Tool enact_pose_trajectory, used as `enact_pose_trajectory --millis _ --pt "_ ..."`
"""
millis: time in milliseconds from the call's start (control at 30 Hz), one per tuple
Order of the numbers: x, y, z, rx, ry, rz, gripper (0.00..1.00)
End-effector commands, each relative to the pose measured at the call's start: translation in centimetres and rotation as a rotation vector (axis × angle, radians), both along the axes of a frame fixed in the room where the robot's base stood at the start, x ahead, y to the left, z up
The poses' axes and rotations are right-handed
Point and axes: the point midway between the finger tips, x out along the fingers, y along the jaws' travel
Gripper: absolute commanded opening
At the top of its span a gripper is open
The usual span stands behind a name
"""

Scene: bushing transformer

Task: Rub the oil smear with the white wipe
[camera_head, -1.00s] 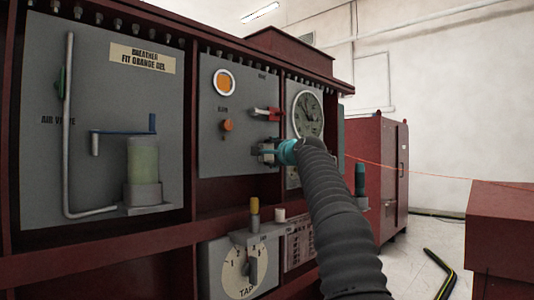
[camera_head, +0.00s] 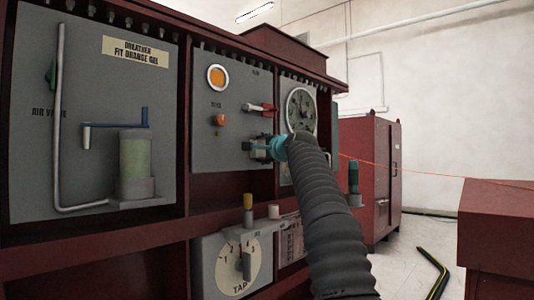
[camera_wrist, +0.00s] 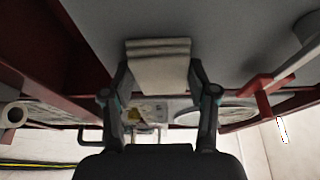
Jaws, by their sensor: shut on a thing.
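The white wipe (camera_wrist: 158,64) is a pale, folded pad between the fingers of my gripper (camera_wrist: 160,92) in the wrist view. My gripper is shut on it. The pad lies against or very close to a grey panel face; I cannot tell whether it touches. In the head view my gripper (camera_head: 258,150) is in front of the middle grey panel (camera_head: 215,150), below a red-handled lever (camera_head: 262,108). The wipe is too small or hidden to make out there. I cannot make out the oil smear in either view; it may be behind the wipe or gripper.
A round gauge (camera_head: 301,110) is right of the lever. An orange knob (camera_head: 220,120) and orange window (camera_head: 217,77) are on the left. Below are a tap dial (camera_head: 238,268) and a yellow-topped post (camera_head: 248,207). A red cabinet (camera_head: 372,180) stands behind to the right.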

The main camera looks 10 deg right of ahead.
Motion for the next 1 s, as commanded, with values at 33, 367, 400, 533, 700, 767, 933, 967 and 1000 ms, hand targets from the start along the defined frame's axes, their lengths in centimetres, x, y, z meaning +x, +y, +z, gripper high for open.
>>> enact_pose_trajectory --millis 33,367,400,533,700,767,933,967,1000 --pt "-0.1 0.4 -0.1 0.0 0.001 0.003 0.26" --pt "-0.9 1.8 -0.1 0.001 0.0 0.006 0.26" --pt "-1.1 2.0 -0.2 0.0 0.001 0.006 0.26" --pt "-1.7 2.8 -0.2 0.001 0.001 0.006 0.26" --pt "-2.3 3.5 -0.2 0.001 0.002 0.005 0.26" --pt "-2.4 3.6 -0.1 0.0 0.001 0.004 0.26" --pt "-2.7 3.9 -0.1 0.001 0.001 0.002 0.26" --pt "-2.8 4.0 -0.1 0.001 0.001 0.002 0.26" --pt "-3.0 4.2 -0.1 0.002 0.001 0.003 0.26"
